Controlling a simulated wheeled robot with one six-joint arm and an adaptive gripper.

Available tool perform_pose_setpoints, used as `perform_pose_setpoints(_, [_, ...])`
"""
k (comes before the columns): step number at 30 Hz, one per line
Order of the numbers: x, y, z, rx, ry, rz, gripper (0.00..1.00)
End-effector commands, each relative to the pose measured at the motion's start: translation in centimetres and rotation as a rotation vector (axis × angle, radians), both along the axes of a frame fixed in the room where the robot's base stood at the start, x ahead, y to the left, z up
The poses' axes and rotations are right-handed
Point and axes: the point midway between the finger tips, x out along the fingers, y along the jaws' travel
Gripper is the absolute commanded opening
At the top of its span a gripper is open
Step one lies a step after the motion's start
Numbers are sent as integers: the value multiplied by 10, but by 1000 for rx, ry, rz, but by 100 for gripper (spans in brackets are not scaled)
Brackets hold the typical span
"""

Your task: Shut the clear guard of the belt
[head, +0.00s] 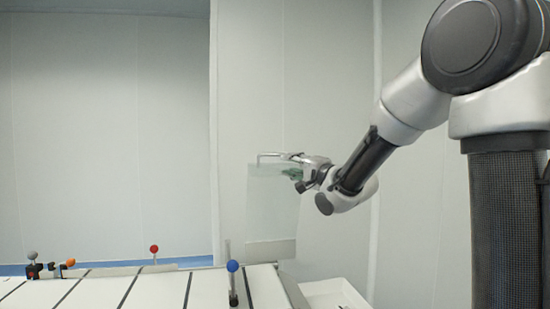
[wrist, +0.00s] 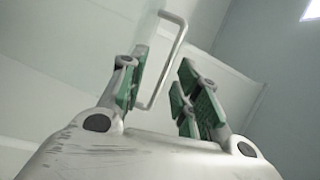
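The clear guard (head: 270,215) stands raised, a see-through upright panel above the right end of the belt (head: 105,292) in the head view. Its pale bar handle (head: 272,154) is at its top edge and also shows in the wrist view (wrist: 167,62). My gripper (head: 295,173) is at the upper right of the guard, close to the handle. In the wrist view my gripper (wrist: 158,75) is open, its green-padded fingers apart. The handle bar appears in the gap between them, nearer the left finger. Whether it touches that finger cannot be told.
A blue-knobbed lever (head: 232,267) stands at the belt's right part, and a red-knobbed one (head: 154,249) at its back edge. A grey knob and an orange part (head: 68,264) are at the far left. A white tray (head: 345,292) sits right of the belt.

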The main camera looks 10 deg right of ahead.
Motion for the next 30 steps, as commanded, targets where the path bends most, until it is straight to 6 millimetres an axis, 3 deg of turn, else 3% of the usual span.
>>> perform_pose_setpoints(7, [6,6,12,135,6,31,32])
perform_pose_setpoints(15, [46,23,18,133,6,29,32])
perform_pose_setpoints(21, [65,31,21,132,6,29,32])
perform_pose_setpoints(30, [69,32,22,132,7,28,32])
